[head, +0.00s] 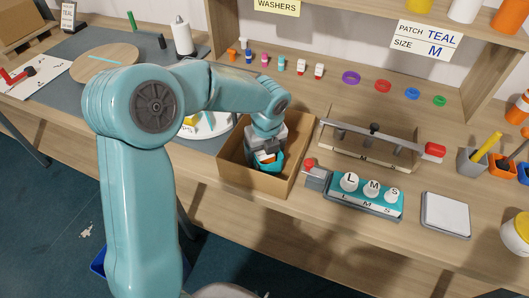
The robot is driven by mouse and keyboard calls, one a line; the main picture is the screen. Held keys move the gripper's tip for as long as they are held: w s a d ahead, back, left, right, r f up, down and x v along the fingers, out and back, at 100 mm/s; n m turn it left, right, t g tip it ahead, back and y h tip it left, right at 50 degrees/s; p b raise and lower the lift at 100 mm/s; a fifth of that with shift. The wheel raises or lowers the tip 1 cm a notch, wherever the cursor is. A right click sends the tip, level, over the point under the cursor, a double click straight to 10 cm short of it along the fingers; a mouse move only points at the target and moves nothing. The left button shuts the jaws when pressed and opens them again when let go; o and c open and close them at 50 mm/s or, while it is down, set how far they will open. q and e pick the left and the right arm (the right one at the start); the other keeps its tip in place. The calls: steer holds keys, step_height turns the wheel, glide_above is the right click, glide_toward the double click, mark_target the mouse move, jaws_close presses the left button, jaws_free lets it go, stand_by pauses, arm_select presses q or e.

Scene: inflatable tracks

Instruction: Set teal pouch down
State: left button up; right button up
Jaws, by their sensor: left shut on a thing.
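My left arm comes in from the left and reaches down into an open cardboard box (228,173) on the wooden bench. My left gripper (265,158) is inside the box, shut on the teal pouch (268,166). Only part of the pouch shows, with a bit of orange and white by it. The fingers and the pouch's underside are mostly hidden, so I cannot tell whether it touches the box floor. A sign (427,40) reads "PATCH TEAL, SIZE M". My right gripper is not in view.
Right of the box stand a clamp bar fixture (380,141) with a red handle and a teal block (367,203) marked L, M, S. A white pad (445,214) lies farther right. Small bottles and coloured rings (351,78) line the back.

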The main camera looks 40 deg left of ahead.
arm_select(q)
steer(key=shift+w+f, duration=0.1)
steer(key=shift+f, duration=0.05)
steer(key=o, duration=1)
steer(key=shift+f, duration=0.15)
steer(key=shift+r, duration=0.35)
steer(key=r, duration=0.7)
steer(key=s+d+r+p, duration=0.1)
steer(key=r, duration=0.3)
steer(key=shift+d+r, duration=0.1)
steer(key=shift+r, duration=0.25)
